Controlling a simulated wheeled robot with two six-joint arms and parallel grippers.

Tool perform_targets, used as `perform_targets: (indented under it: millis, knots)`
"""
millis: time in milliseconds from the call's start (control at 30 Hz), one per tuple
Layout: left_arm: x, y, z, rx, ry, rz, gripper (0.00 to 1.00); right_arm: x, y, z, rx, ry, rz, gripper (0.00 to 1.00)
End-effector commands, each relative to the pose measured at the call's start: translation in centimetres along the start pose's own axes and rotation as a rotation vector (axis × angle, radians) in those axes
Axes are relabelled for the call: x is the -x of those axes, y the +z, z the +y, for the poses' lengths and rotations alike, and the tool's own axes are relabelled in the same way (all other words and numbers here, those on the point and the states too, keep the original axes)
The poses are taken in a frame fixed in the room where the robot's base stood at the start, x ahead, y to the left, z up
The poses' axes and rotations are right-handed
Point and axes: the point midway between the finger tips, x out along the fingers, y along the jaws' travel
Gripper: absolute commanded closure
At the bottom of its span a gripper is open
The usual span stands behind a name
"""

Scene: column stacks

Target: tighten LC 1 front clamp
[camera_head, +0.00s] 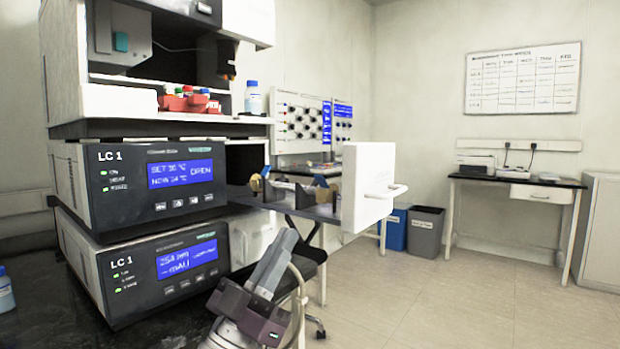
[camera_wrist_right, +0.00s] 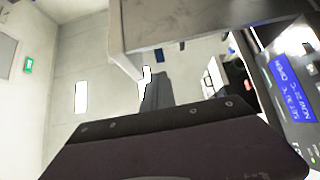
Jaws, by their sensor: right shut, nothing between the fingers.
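The LC 1 oven module (camera_head: 140,190) has a display reading OPEN. Its drawer (camera_head: 290,209) is pulled out to the right, with a white front panel (camera_head: 368,188) and handle. Two small clamps with yellowish and blue parts stand on the drawer: one nearer the module (camera_head: 257,183), one nearer the front panel (camera_head: 322,188). Their tightness is too small to tell. My right gripper (camera_head: 287,240) is shut and empty, below and in front of the drawer, apart from it. Its fingers also show in the right wrist view (camera_wrist_right: 157,88). My left gripper is not in view.
A second LC 1 module (camera_head: 145,270) sits under the oven. A red vial rack (camera_head: 190,103) and a bottle (camera_head: 252,98) stand on the shelf above. Another bottle (camera_head: 5,290) is on the dark bench at left. Floor right of the drawer is open.

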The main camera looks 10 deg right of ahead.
Motion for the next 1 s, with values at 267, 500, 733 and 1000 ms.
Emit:
perform_targets:
  millis: [267,500,733,1000]
  knots:
    - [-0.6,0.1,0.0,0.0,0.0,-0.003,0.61,-5.9,0.3,0.2,0.002,0.006,-0.001,1.0]
    - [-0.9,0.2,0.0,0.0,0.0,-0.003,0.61,-9.2,0.3,0.1,0.003,0.002,0.0,1.0]
    - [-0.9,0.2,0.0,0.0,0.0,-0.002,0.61,-10.0,0.2,0.0,0.003,0.0,-0.001,1.0]
    - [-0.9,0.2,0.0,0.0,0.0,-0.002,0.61,-10.0,0.2,0.0,0.003,0.0,-0.004,1.0]
